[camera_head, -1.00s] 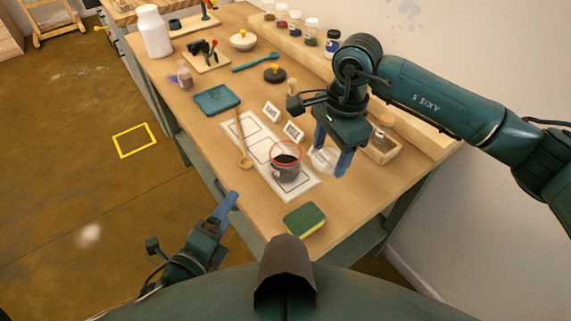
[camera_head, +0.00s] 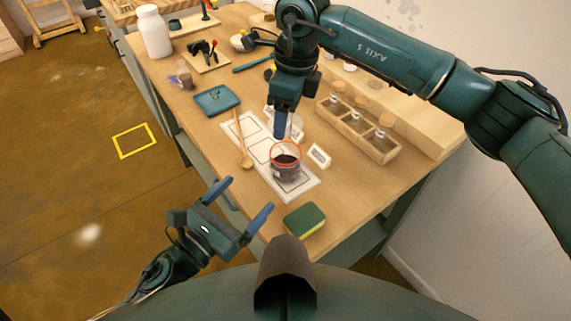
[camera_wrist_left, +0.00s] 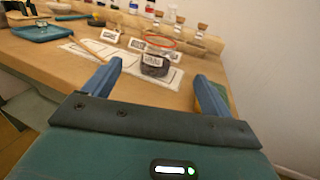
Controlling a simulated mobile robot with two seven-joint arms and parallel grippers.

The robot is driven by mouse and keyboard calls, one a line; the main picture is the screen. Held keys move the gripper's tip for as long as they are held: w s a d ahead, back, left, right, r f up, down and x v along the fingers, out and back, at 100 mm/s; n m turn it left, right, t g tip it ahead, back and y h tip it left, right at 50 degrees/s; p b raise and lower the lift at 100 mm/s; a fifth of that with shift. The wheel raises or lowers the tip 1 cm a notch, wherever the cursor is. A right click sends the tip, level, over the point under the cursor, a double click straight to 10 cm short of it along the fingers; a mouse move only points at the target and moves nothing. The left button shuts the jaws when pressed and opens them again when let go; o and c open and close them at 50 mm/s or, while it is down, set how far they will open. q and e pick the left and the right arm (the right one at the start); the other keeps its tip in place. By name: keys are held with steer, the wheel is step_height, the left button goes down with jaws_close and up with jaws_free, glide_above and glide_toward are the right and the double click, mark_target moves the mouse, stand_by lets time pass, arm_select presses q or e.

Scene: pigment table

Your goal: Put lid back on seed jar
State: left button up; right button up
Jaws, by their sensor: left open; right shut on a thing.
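The seed jar (camera_head: 285,170), a clear jar with dark contents and a red-orange ring at its rim, stands upright on the white marked mat (camera_head: 307,185). My right gripper (camera_head: 281,123) is above and just behind the jar. It is shut on a clear, pale thing (camera_head: 297,128), perhaps the lid; the fingers partly hide it. My left gripper (camera_head: 246,196) is open and empty, in front of the table's left edge, apart from the jar.
A green and yellow sponge (camera_head: 304,220) lies near the front edge. A wooden spoon (camera_head: 243,150) lies along the mat. A small white card (camera_head: 318,155) stands right of the jar. A wooden rack (camera_head: 365,143) holds corked bottles. A blue tray (camera_head: 217,99) lies farther back.

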mark_target(277, 163)
arm_select(q)
steer(key=x, duration=1.2)
steer(key=shift+a, duration=0.1)
steer(key=c, duration=1.4)
arm_select(e)
steer(key=shift+f, duration=2.5)
steer(key=shift+f, duration=0.85)
steer(key=shift+f, duration=0.5)
